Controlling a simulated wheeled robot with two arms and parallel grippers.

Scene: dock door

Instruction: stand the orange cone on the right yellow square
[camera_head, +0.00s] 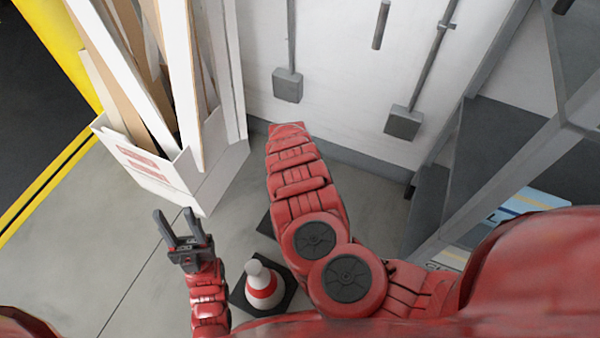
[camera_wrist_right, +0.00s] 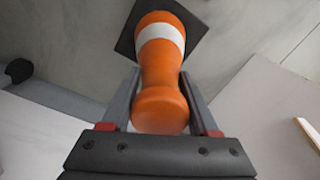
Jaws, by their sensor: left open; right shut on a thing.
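The orange cone (camera_wrist_right: 162,65) with a white band and a dark square base (camera_wrist_right: 127,38) shows in the right wrist view. My right gripper (camera_wrist_right: 160,82) is shut on it, with the cone's rounded top nearest the palm. I cannot tell whether the base touches the floor. In the head view my right arm hides this gripper and the orange cone. My left gripper (camera_head: 183,226) is open and empty over the floor, left of the arm. No yellow square shows in either view.
A red-and-white cone (camera_head: 262,287) on a dark base stands near my left forearm. A white box (camera_head: 160,178) of long boards stands by the yellow door edge (camera_head: 48,188). Grey metal steps (camera_head: 445,175) stand at right. Floor at lower left is clear.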

